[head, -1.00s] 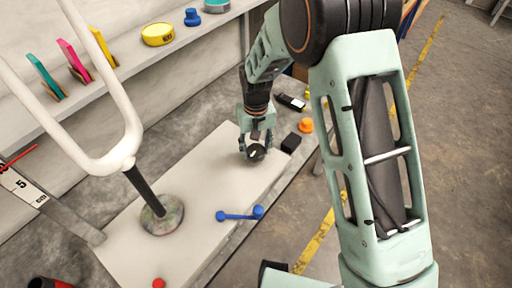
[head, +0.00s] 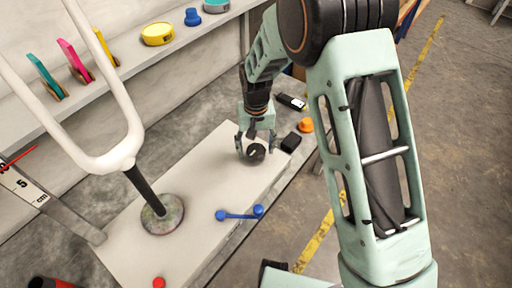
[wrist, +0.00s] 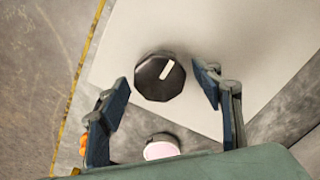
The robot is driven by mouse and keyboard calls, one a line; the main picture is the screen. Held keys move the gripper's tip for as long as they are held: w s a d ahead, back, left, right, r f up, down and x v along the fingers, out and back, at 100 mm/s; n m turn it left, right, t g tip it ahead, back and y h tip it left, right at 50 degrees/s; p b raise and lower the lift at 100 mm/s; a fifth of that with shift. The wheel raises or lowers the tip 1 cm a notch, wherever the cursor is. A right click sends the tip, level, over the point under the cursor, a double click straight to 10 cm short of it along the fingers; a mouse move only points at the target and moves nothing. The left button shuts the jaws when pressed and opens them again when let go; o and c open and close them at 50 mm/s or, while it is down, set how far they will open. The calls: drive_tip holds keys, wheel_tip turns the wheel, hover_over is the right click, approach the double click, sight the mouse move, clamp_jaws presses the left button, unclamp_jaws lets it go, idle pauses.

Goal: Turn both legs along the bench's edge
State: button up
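A black round knob (head: 256,154) with a pale pointer line sits on the white board (head: 190,185), towards its far end. It also shows in the wrist view (wrist: 160,77). My gripper (head: 255,144) is low over the knob, with a finger on each side. In the wrist view my gripper (wrist: 161,80) is open, and a gap shows between the knob and each finger. A blue bar with rounded ends (head: 240,214) lies on the board near its right edge. I cannot tell which things are the legs.
A white forked frame (head: 112,158) stands at left on a dark post with a round base (head: 162,214). A black block (head: 291,143), an orange knob (head: 306,125) and a dark device (head: 291,102) lie past the board. A shelf (head: 120,66) with coloured items runs behind.

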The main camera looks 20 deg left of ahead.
sight(256, 150)
wheel_tip(256, 150, up, 12)
idle(0.7)
idle(0.4)
